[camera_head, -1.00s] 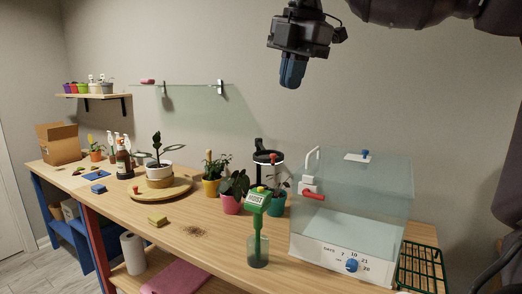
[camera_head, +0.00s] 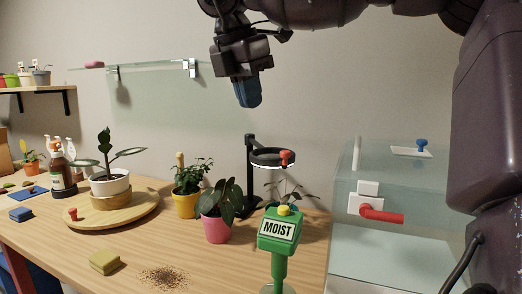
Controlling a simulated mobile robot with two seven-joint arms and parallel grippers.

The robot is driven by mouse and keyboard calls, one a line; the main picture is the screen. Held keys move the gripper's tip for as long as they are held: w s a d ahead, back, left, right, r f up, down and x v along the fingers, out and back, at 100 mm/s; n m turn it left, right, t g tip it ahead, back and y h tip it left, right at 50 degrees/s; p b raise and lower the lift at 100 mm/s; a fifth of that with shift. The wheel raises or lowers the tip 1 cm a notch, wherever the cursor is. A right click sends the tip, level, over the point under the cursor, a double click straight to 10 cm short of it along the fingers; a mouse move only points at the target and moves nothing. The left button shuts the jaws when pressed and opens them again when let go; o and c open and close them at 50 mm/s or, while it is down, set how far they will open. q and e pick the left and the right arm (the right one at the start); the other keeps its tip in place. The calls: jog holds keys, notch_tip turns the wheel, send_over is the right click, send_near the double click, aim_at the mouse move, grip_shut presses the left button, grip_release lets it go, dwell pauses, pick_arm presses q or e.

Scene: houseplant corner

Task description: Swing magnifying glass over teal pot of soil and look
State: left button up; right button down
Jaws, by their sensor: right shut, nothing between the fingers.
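The magnifying glass is a black ring (camera_head: 265,158) with a red knob (camera_head: 285,157), on a black upright stand (camera_head: 250,180) at the back of the bench. A leafy plant (camera_head: 292,190) shows below and right of the ring. The teal pot is mostly hidden behind a green meter reading "MOIST" (camera_head: 280,230). My right gripper (camera_head: 248,92) hangs from the top with its blue fingers shut and empty. It is above and slightly left of the ring in the picture, apart from it. My left gripper is not in view.
A glass-walled box (camera_head: 405,170) with a red handle (camera_head: 382,215) stands at right. A pink pot (camera_head: 216,228) and a yellow pot (camera_head: 185,204) stand left of the stand. Spilled soil (camera_head: 164,275) and a sponge (camera_head: 104,262) lie in front. A glass shelf (camera_head: 150,68) is on the wall.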

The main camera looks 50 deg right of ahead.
pick_arm(q)
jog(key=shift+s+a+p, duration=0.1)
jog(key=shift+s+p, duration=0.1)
jog(key=shift+p, duration=0.1)
pick_arm(e)
jog(key=d+f, duration=0.7)
jog(key=f, duration=0.3)
jog(key=shift+s, duration=0.45)
pick_arm(q)
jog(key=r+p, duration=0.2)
jog(key=p, duration=0.1)
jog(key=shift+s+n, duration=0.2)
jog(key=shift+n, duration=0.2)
pick_arm(e)
jog(key=shift+n, duration=0.8)
jog(key=s+d, duration=0.2)
jog(key=d, duration=0.1)
jog(key=shift+s+d+f, duration=0.1)
jog(key=shift+s+d, duration=0.05)
jog(key=shift+s, duration=0.1)
